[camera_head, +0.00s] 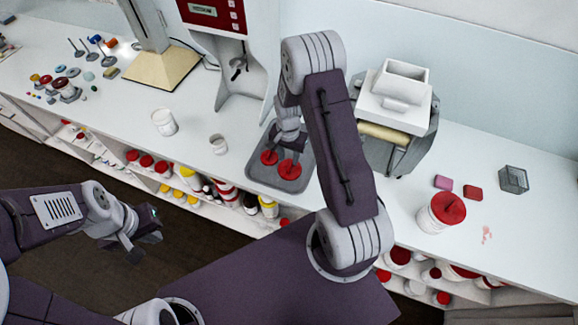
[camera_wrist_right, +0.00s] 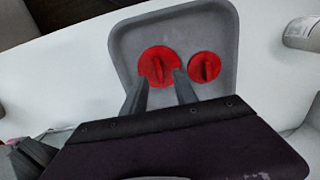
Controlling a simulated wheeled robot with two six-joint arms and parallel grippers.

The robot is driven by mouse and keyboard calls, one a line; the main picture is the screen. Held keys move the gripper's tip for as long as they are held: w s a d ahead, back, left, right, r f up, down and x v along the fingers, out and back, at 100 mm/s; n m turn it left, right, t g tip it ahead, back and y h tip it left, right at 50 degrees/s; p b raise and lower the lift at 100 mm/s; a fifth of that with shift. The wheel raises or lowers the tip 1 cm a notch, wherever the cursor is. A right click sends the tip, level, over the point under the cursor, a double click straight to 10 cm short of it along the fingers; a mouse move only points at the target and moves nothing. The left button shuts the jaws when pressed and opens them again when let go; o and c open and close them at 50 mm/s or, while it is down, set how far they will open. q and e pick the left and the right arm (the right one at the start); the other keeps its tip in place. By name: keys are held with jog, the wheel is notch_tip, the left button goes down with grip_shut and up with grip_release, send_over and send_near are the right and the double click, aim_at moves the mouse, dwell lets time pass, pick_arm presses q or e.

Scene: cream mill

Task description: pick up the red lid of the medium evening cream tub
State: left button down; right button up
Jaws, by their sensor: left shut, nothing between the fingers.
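Two red lids lie in a grey tray (camera_head: 257,177): a larger one (camera_head: 290,170) and a smaller one (camera_head: 269,157). In the right wrist view the larger lid (camera_wrist_right: 157,64) is left of the smaller lid (camera_wrist_right: 205,67), each with a raised grip bar. My right gripper (camera_wrist_right: 160,78) is open over the tray, its fingertips either side of the larger lid's near part. I cannot tell whether they touch it. Two open white tubs, a larger (camera_head: 164,122) and a smaller (camera_head: 218,144), stand left of the tray. My left gripper (camera_head: 146,246) is shut and empty, away from the counter.
A red-and-white machine (camera_head: 247,72) stands behind the tray and a grey machine (camera_head: 392,115) to its right. Shelves below hold several tubs.

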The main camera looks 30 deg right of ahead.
aim_at(290, 166)
jog(key=shift+w+f, duration=0.2)
jog(key=shift+f, duration=0.15)
jog(key=shift+s+d+f+p, duration=0.2)
jog(key=shift+f+p, duration=0.35)
jog(key=shift+f, duration=0.05)
jog(key=shift+s+d+f+p, duration=0.15)
jog(key=shift+s+f+p, duration=0.05)
jog(key=shift+f+p, duration=0.35)
notch_tip(290, 166, down, 2)
jog(key=shift+w+f, duration=0.1)
jog(key=shift+w, duration=0.05)
jog(key=shift+w+a+f, duration=0.1)
jog(key=shift+w+f, duration=0.05)
jog(key=shift+w, duration=0.05)
jog(key=shift+s, duration=0.1)
jog(key=c, duration=0.7)
jog(key=shift+s, duration=0.1)
grip_shut()
